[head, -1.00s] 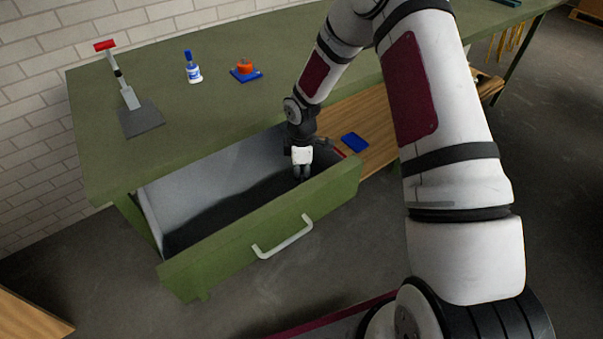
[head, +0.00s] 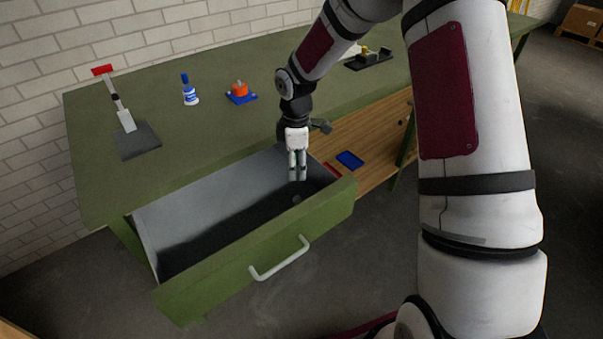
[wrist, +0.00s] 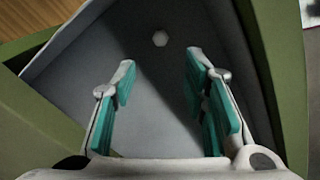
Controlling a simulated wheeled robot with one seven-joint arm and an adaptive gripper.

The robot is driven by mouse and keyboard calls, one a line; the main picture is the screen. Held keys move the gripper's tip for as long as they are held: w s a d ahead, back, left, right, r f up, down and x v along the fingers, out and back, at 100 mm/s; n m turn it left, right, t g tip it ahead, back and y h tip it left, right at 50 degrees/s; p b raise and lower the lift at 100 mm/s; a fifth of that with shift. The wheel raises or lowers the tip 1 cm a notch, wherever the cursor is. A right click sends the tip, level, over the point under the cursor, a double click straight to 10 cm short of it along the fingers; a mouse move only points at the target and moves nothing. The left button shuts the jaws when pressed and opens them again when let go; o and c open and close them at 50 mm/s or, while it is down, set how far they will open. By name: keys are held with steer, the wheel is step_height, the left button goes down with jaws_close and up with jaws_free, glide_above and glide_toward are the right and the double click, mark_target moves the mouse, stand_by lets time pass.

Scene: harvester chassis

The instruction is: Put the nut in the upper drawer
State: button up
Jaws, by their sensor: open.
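The upper drawer (head: 230,254) is pulled out from the green bench, with a grey inside and dark floor. The nut (wrist: 160,39) is a small pale hexagon lying on the drawer floor in the wrist view, beyond my fingertips. It also shows in the head view as a small grey spot (head: 297,198) near the drawer's right end. My gripper (head: 298,178) points down inside the drawer's right end, above the floor. In the wrist view its teal-padded fingers (wrist: 158,75) are spread apart with nothing between them. The nut is apart from both fingers.
On the green bench top (head: 200,125) stand a red-handled tool on a grey plate (head: 136,140), a blue-and-white bottle (head: 190,92) and an orange part on a blue base (head: 239,90). A blue tray (head: 350,159) lies on the wooden shelf. The drawer's left part is empty.

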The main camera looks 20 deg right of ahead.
steer(key=s+d+r+m+t+h, duration=0.1)
steer(key=s+r+m, duration=0.2)
steer(key=s+r, duration=0.5)
steer(key=s+d+r+m+t+h, duration=0.1)
steer(key=s+r+m, duration=0.25)
steer(key=r, duration=0.75)
steer(key=s+a+r+m+t+y, duration=0.1)
steer(key=s+r+m, duration=0.2)
steer(key=s, duration=0.7)
steer(key=s+r+m+t+y, duration=0.1)
steer(key=s+r+m, duration=0.2)
steer(key=s, duration=0.7)
steer(key=shift+s+a+r+m, duration=0.3)
steer(key=shift+s+a+m, duration=0.1)
steer(key=shift+m, duration=0.75)
steer(key=shift+r, duration=0.1)
steer(key=shift+w+r+p, duration=0.1)
steer(key=shift+r+p, duration=0.4)
